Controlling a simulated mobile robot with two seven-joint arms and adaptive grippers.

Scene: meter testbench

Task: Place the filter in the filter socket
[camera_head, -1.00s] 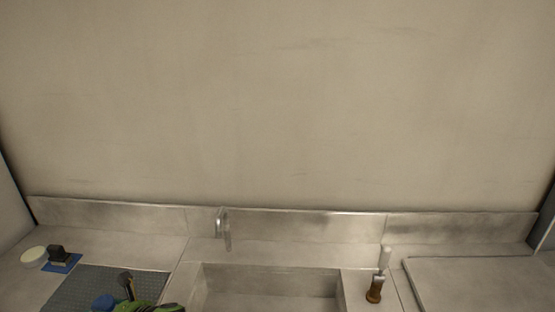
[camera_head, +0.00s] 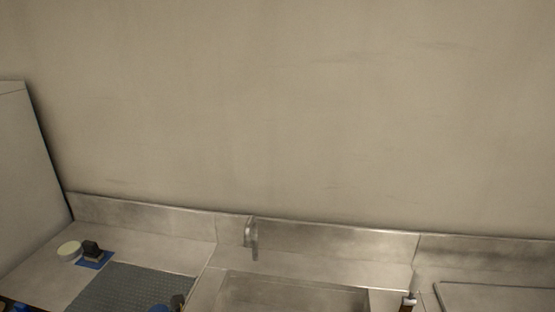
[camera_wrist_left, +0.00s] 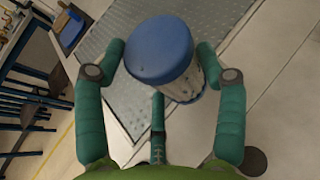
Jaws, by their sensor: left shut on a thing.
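The filter (camera_wrist_left: 160,50) is a cylinder with a blue cap and a pale, speckled body in the left wrist view. My left gripper (camera_wrist_left: 163,68) is shut on it, with green fingers around its sides and one finger below. The filter is in front of a grey textured mat (camera_wrist_left: 115,25); its height above the mat is unclear. The mat also shows in the head view (camera_head: 125,290). At that view's bottom edge only small blue and dark bits show, and I cannot tell which are my gripper or filter. I cannot make out the filter socket. My right gripper is not in view.
On the metal counter, a black block (camera_head: 91,249) is on a blue pad (camera_head: 96,262), beside a pale round disc (camera_head: 69,249). A sink (camera_head: 290,294) with a tap (camera_head: 252,238) lies right of the mat. A brown and white object (camera_head: 408,303) stands farther right.

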